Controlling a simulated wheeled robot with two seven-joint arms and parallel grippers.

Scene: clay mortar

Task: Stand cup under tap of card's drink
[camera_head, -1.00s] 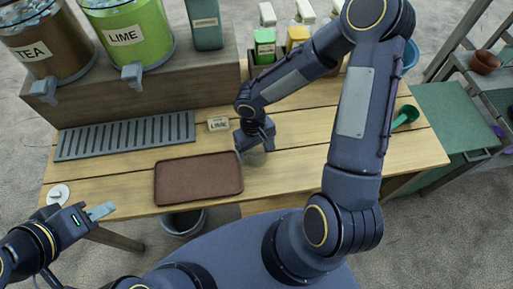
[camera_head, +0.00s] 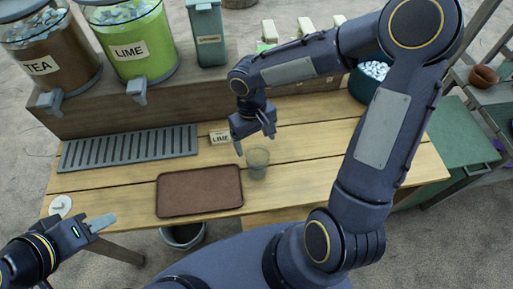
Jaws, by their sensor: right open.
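A clear cup (camera_head: 257,161) stands on the table, right of the brown tray. My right gripper (camera_head: 254,142) is open, just above and behind the cup, pointing down; I cannot tell whether it touches the rim. The card (camera_head: 220,138) stands left of this gripper and reads LIME. The green LIME dispenser (camera_head: 130,45) stands on the raised shelf with its grey tap (camera_head: 137,89) over the slatted drip grate (camera_head: 128,148). The brown TEA dispenser (camera_head: 48,50) with its tap (camera_head: 50,101) stands left of it. My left gripper (camera_head: 100,222) is off the table's front left; its jaw opening is unclear.
The brown tray (camera_head: 199,192) lies empty at the front middle. A round white disc (camera_head: 60,205) lies at the front left corner. A grey-green container (camera_head: 207,35) stands right of the dispensers. A dark tub of ice (camera_head: 372,80) is behind my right arm. The grate is clear.

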